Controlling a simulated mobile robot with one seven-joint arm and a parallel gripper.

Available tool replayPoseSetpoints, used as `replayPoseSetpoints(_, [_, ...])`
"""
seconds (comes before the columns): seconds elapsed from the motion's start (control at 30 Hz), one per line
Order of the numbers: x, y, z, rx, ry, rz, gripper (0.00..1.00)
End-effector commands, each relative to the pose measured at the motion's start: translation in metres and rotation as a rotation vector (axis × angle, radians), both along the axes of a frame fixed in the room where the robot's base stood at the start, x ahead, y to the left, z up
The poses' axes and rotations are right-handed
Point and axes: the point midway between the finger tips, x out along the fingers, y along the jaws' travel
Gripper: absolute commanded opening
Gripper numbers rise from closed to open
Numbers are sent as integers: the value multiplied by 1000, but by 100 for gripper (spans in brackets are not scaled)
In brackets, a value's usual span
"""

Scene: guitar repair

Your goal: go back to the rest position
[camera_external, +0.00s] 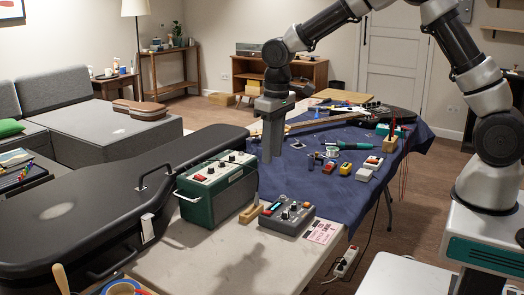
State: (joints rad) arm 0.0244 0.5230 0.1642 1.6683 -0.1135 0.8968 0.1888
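My gripper (272,158) hangs from my arm in the middle of the picture, pointing down. Its two grey fingers are apart, with a narrow gap between them and nothing visible in it. It appears in front of the blue cloth on the table (330,195), close behind the green amplifier box (217,187). I cannot tell its exact height above the cloth. My arm arches from my base at the right, up past the top edge, and down to the gripper.
A black guitar case (75,215) lies at the left. A grey pedal box (287,217) sits beside the amplifier. A guitar (325,122), a green-handled soldering iron (352,146) and several small pedals lie on the cloth. A power strip (346,262) hangs near the table's right edge.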

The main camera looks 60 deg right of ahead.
Motion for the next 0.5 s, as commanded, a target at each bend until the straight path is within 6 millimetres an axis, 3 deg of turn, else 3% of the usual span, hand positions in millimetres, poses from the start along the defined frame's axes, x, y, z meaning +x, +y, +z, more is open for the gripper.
replayPoseSetpoints(0.5, [-1, 0, 7, 0, 0, 0, 31])
